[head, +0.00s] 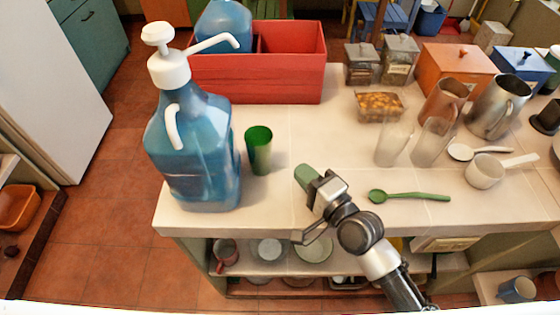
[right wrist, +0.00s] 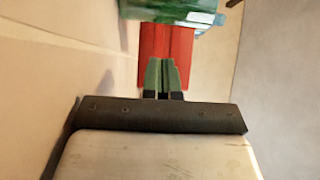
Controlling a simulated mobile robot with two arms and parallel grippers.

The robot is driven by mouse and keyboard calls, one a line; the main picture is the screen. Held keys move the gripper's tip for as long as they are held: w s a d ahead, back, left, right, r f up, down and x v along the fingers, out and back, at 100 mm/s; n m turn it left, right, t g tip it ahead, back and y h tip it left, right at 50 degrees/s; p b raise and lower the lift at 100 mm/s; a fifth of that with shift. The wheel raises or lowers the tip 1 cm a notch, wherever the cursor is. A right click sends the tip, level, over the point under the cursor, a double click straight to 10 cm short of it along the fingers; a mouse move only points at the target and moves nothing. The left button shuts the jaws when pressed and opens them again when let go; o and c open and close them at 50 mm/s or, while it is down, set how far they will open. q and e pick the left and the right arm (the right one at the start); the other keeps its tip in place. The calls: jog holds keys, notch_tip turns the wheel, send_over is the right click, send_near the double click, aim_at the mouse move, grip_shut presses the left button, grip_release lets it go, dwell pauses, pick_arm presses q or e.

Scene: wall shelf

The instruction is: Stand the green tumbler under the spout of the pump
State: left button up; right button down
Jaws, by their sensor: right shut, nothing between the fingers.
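The green tumbler (head: 259,152) stands upright on the counter, just right of the blue pump bottle (head: 195,150) and apart from it. The bottle's white pump (head: 168,68) has a long spout (head: 215,43) reaching right. In the picture the spout's tip is above and slightly left of the tumbler; I cannot tell whether it is directly over it. My right gripper (head: 303,172) is shut and empty, right of the tumbler and apart from it. Its closed green fingers also show in the right wrist view (right wrist: 164,75). My left gripper is not in view.
A red crate (head: 290,88) stands behind the tumbler. A green spoon (head: 410,196) lies to the right. Clear glasses (head: 432,142), metal pitchers (head: 500,106) and a white ladle (head: 486,171) crowd the right side. The counter between tumbler and glasses is mostly clear.

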aim_at(268, 161)
jog(key=w+a, duration=0.1)
jog(key=a, duration=0.1)
jog(key=w+a+p, duration=0.1)
jog(key=shift+w+a, duration=0.1)
jog(key=shift+a, duration=1.05)
jog(key=shift+w+a+p, duration=0.1)
jog(key=shift+a+p, duration=0.45)
jog(key=shift+a, duration=0.25)
